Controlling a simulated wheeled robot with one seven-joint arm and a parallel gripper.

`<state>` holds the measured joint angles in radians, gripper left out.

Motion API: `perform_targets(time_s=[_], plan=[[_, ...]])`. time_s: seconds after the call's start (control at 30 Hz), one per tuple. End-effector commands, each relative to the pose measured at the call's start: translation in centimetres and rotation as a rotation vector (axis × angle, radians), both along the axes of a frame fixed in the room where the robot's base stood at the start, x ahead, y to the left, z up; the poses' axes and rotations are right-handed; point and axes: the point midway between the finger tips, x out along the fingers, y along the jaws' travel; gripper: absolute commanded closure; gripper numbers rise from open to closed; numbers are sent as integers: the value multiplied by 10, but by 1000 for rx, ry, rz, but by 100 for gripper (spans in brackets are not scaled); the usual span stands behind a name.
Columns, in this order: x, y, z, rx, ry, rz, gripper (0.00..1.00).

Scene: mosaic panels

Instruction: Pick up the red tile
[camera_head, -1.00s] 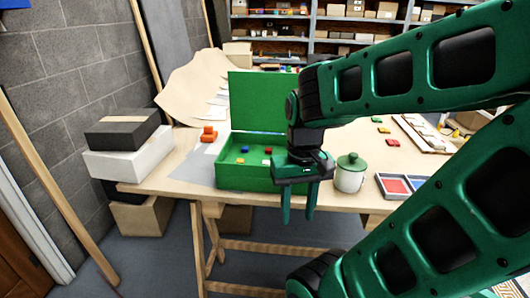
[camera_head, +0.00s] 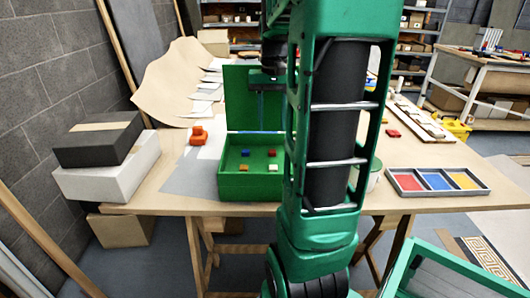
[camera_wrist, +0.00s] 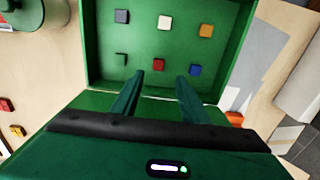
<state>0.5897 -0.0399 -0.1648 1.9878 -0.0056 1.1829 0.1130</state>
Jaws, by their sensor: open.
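A red tile (camera_head: 271,153) lies in the open green box (camera_head: 250,187), among blue (camera_head: 245,152), orange (camera_head: 243,168) and white (camera_head: 272,168) tiles. In the wrist view the red tile (camera_wrist: 158,65) appears between my fingertips, with the blue tile (camera_wrist: 195,70) to its right and a green tile (camera_wrist: 122,59) to its left. My gripper (camera_wrist: 160,76) is open and empty, pointing down over the box. Its exact height above the tile is hard to tell. In the head view my arm partly hides the gripper and the box's right side.
The box's lid (camera_head: 252,97) stands upright behind. A tray (camera_head: 438,181) with red, blue and yellow sections lies at right. An orange object (camera_head: 198,135) is left of the box. A lidded jar (camera_wrist: 30,10) stands beside it.

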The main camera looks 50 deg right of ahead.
Motion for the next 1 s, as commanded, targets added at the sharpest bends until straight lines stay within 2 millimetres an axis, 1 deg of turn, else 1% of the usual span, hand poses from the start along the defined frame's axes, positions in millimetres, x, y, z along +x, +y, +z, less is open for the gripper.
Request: perform_targets(time_s=[0.03,0.1,0.2,0.37,0.7,0.8,1.0], plan=[[-2,0,-9,3,4,-3,59],[-2,-1,-19,2,3,-4,59],[-2,-1,-29,2,2,-3,59],[-3,-1,-38,1,1,-4,59],[-5,0,-80,3,3,-4,59],[-4,0,-86,2,1,-4,59],[-4,0,-87,1,1,-3,59]])
